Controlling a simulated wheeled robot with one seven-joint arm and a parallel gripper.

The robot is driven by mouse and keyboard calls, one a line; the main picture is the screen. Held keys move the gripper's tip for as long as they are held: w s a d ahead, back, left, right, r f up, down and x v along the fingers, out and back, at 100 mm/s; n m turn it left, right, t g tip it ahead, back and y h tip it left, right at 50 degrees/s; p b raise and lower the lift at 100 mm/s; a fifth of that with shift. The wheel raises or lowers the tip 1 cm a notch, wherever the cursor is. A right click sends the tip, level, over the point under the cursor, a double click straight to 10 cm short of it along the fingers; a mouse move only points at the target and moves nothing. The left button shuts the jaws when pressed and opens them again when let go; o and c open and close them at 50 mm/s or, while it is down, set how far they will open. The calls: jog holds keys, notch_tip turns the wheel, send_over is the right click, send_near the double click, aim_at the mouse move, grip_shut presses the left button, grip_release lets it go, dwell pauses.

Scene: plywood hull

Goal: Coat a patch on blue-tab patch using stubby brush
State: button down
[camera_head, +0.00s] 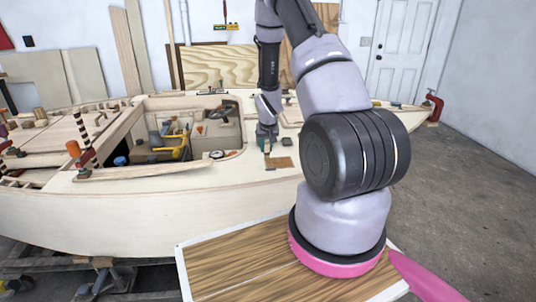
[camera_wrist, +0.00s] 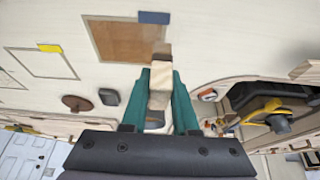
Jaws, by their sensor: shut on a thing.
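The blue-tab patch (camera_wrist: 120,40) is a framed rectangle on the pale deck, with a blue tab (camera_wrist: 153,17) at its upper right corner in the wrist view. Most of its inside looks brown. It also shows in the head view as a small brown area (camera_head: 283,162). My gripper (camera_wrist: 157,95) has teal fingers shut on the stubby brush (camera_wrist: 159,82), a short block of pale wood. The brush's darker tip is over the patch's lower right corner; I cannot tell if it touches. In the head view my gripper (camera_head: 267,143) is just beside the patch.
A yellow-tab patch outline (camera_wrist: 40,62) lies to the left in the wrist view. A dark round disc (camera_wrist: 76,103) and a small dark block (camera_wrist: 109,97) sit nearby. The open cockpit (camera_head: 190,130) holds yellow and dark tools. A wood-topped surface (camera_head: 235,262) fills the foreground.

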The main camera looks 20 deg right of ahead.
aim_at(266, 141)
jog(key=shift+r, duration=1.8)
